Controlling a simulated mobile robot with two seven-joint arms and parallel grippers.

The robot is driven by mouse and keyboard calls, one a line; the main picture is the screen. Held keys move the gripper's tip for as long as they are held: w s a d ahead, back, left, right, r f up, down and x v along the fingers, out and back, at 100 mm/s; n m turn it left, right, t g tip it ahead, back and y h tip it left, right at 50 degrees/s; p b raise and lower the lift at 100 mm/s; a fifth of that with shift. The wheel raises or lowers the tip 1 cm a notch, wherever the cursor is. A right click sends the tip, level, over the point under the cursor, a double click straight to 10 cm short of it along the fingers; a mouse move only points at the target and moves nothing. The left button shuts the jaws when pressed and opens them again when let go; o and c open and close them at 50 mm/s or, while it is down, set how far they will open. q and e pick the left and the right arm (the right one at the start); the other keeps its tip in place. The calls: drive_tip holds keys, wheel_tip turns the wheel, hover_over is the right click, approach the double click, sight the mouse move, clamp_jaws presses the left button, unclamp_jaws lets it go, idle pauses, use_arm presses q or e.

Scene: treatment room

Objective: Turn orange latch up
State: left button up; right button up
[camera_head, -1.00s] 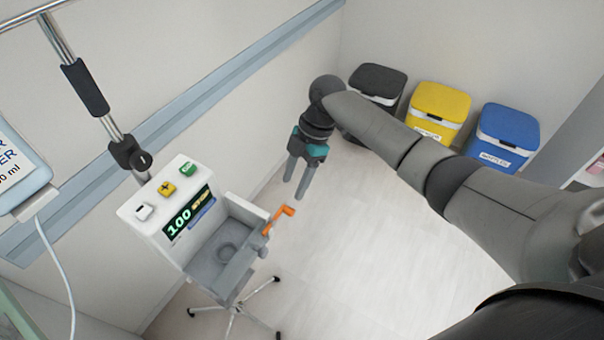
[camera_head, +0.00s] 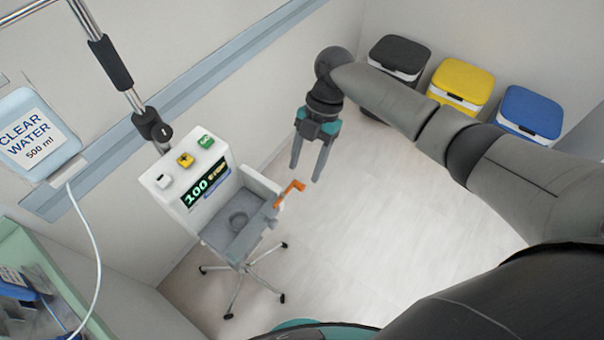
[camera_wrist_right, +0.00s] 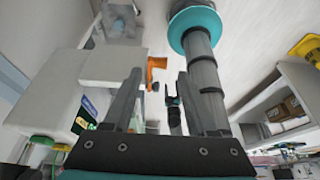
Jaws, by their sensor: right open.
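The orange latch (camera_head: 290,192) sits on the right side of the white and grey pump (camera_head: 240,218) with the 100 display. In the head view it is bent, with its free end toward the upper right. My right gripper (camera_head: 306,180) is open and empty, pointing down just above and to the right of the latch, apart from it. In the right wrist view the latch (camera_wrist_right: 155,66) shows beyond the two fingers (camera_wrist_right: 158,75), between their tips. My left gripper does not show in the head view.
A pole with dark clamps (camera_head: 122,82) stands behind the pump. A clear water bag (camera_head: 38,138) with a tube hangs at the left. Black, yellow (camera_head: 461,83) and blue bins stand along the far wall. The floor right of the pump is clear.

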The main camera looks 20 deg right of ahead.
sight(301, 184)
drive_tip(key=shift+x, duration=2.05)
drive_tip(key=shift+c, duration=0.3)
drive_tip(key=shift+d, duration=0.1)
clamp_jaws()
